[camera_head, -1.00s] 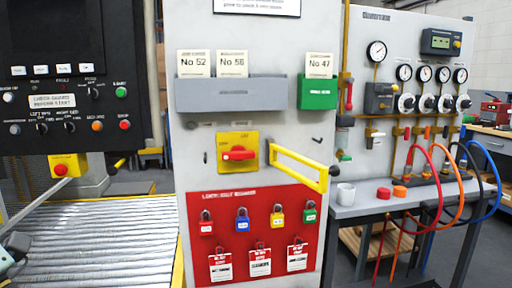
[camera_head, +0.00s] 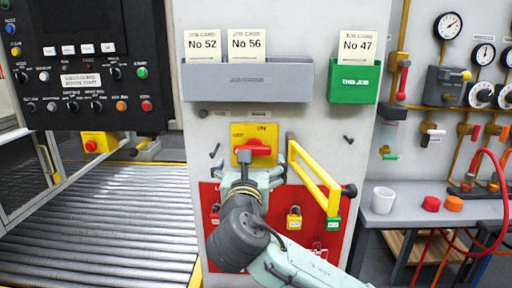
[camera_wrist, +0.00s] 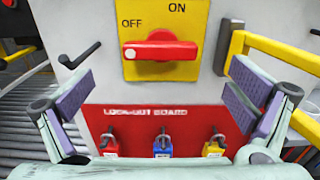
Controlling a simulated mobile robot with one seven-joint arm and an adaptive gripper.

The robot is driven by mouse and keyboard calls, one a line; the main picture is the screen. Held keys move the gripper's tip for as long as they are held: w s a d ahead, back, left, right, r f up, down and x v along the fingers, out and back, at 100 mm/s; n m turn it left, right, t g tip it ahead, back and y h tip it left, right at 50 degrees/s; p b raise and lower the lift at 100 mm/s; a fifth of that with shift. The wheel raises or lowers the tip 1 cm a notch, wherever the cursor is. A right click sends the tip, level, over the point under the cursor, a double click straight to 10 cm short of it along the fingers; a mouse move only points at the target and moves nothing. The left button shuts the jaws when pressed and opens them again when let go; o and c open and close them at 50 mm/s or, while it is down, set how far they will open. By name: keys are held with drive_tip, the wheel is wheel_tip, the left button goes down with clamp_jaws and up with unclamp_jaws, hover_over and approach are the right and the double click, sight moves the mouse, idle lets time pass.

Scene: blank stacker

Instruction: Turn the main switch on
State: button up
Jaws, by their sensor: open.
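The main switch is a red rotary handle (camera_wrist: 160,50) on a yellow plate (camera_wrist: 140,14) marked OFF at upper left and ON at the top. The handle lies about level, its pale-marked end pointing left on the OFF side. In the head view the red handle (camera_head: 256,147) shows just above my wrist. My gripper (camera_wrist: 160,98) is open and empty, facing the panel, with one padded finger to the left of and below the handle and the other to the right. The fingers are apart from the handle.
A yellow hinged bar (camera_head: 312,172) sticks out right of the switch, close to my right finger in the wrist view. A dark peg (camera_wrist: 80,55) stands left of the plate. The red lockout board (camera_wrist: 185,118) with padlocks is below. A grey card holder (camera_head: 247,82) is above.

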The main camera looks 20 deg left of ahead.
sight(253, 150)
drive_tip(key=p+x, duration=0.1)
drive_tip(key=x, duration=0.7)
drive_tip(key=shift+p, duration=0.35)
drive_tip(key=c, duration=1.2)
drive_tip(key=shift+o, duration=0.2)
